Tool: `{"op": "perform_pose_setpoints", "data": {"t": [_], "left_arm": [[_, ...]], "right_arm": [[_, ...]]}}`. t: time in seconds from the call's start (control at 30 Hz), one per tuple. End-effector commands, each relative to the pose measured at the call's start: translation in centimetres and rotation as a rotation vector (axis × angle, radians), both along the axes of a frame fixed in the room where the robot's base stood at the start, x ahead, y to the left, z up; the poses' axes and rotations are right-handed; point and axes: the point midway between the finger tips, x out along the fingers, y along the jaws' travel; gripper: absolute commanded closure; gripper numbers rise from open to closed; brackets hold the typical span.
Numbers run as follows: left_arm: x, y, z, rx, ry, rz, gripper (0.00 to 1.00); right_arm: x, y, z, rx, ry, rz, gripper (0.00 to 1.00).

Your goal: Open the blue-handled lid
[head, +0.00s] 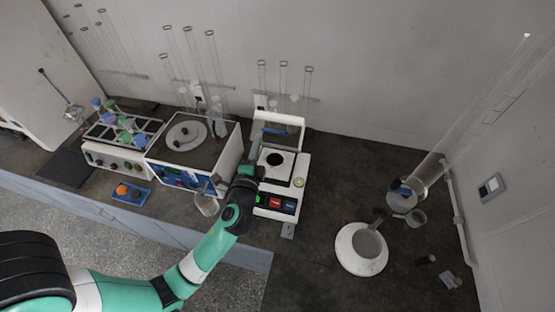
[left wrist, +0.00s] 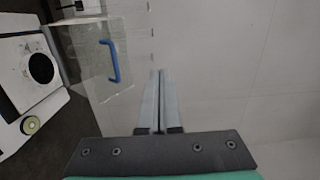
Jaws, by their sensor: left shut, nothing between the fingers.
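The clear lid (head: 290,121) stands raised at the back of a white instrument (head: 298,172), with its blue handle (head: 275,131) across it. In the left wrist view the see-through lid (left wrist: 100,90) and its blue handle (left wrist: 112,62) are left of my fingers, apart from them. My left gripper (head: 250,165) is at the left side of the instrument in the head view. Its two fingers (left wrist: 159,75) are together with nothing between them. My right gripper is not in view.
Left of the instrument stand a box with a round plate (head: 184,134), a glass beaker (head: 207,203) and a tube rack (head: 122,132). A white round-based item (head: 347,258) and a tall clear cylinder (head: 430,172) stand at right. The counter between is clear.

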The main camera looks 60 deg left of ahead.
Motion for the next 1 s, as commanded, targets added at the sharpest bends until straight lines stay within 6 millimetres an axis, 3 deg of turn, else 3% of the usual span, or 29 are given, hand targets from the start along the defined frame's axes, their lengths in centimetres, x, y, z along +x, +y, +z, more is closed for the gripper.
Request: {"op": "perform_pose_setpoints", "data": {"t": [0.03, 0.1, 0.23, 0.57, 1.0], "left_arm": [[-0.6, -1.0, -4.5, 0.019, 0.005, -0.011, 1.00], [-1.1, -2.0, -6.7, 0.030, 0.014, -0.028, 1.00], [-1.3, -3.1, -9.8, 0.022, 0.039, -0.054, 1.00], [-0.7, -2.9, -9.7, 0.021, 0.044, -0.061, 1.00], [4.9, 3.5, -9.5, 0.022, 0.043, -0.059, 1.00]], "right_arm": [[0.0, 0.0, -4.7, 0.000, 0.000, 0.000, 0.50], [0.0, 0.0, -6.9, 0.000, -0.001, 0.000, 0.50], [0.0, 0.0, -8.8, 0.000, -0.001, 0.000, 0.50], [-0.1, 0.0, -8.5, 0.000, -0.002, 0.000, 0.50], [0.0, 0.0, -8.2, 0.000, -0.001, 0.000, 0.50]]}}
